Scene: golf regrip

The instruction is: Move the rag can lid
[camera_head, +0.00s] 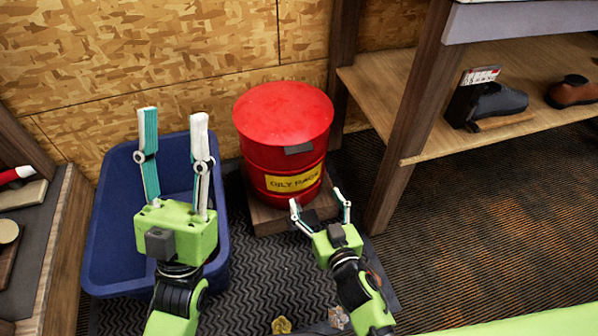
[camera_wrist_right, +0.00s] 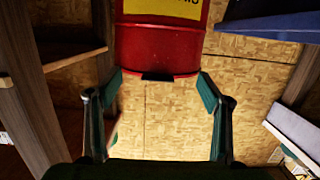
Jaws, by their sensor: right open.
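The red rag can (camera_head: 262,180) stands against the wall with a yellow "OILY RAGS" label. Its round red lid (camera_head: 283,110) lies on top and looks closed, with a dark tab (camera_head: 299,149) at the front edge. My right gripper (camera_head: 316,197) is open and empty, in front of the can and to the lower right of the label. In the right wrist view the can (camera_wrist_right: 155,48) appears upside down, and the tab (camera_wrist_right: 157,76) shows between the spread fingers (camera_wrist_right: 160,90), apart from them. My left gripper (camera_head: 174,115) is open and empty over the blue bin.
The blue bin (camera_head: 105,245) stands left of the can. The can rests on a low wooden base (camera_head: 268,218). A wooden shelf (camera_head: 385,85) with shoes is at the right, its post (camera_head: 400,150) close to my right gripper. Dark carpet (camera_head: 480,230) is clear at lower right.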

